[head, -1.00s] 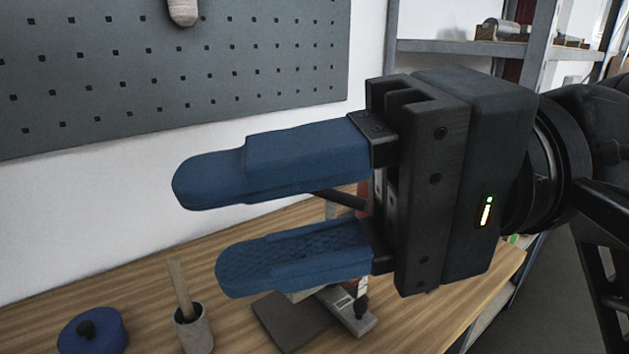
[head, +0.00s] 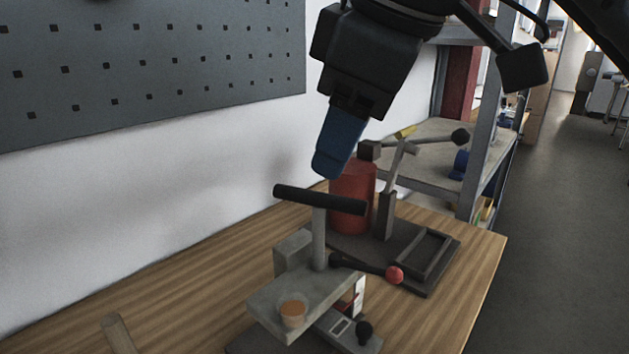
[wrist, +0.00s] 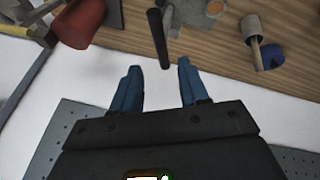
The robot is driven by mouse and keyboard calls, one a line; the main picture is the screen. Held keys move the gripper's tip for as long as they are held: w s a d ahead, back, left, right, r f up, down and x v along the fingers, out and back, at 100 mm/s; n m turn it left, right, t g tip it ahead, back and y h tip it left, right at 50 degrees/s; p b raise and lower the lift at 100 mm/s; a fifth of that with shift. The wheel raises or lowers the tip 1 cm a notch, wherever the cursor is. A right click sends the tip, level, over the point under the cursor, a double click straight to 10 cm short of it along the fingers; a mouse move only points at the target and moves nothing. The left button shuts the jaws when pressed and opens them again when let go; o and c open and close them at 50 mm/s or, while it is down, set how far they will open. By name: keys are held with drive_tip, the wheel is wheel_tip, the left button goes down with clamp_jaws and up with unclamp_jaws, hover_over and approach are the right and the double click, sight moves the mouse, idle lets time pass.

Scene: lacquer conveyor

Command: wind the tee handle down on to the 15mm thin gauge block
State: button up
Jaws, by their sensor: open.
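The tee handle is a black crossbar (head: 319,199) on an upright grey stem (head: 319,240). It stands on a grey fixture (head: 315,285) on the wooden bench. The crossbar also shows in the wrist view (wrist: 157,32), where its near end appears in the gap between my fingertips. My gripper (head: 329,168) points down, with blue fingers just above and behind the crossbar in the head view, apart from it. In the wrist view my gripper (wrist: 160,66) is open and empty. I cannot make out the 15mm thin gauge block; the fixture's upper arm hides much beneath it.
Behind the fixture stand a red cylinder (head: 352,200) and a dark-based stand with a lever (head: 388,215).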

sight(318, 193)
drive_tip(key=x, duration=0.6)
drive_tip(key=shift+w+a+f, duration=0.1)
drive_tip(key=shift+a+f, duration=0.05)
drive_tip(key=shift+f, duration=0.25)
clamp_jaws()
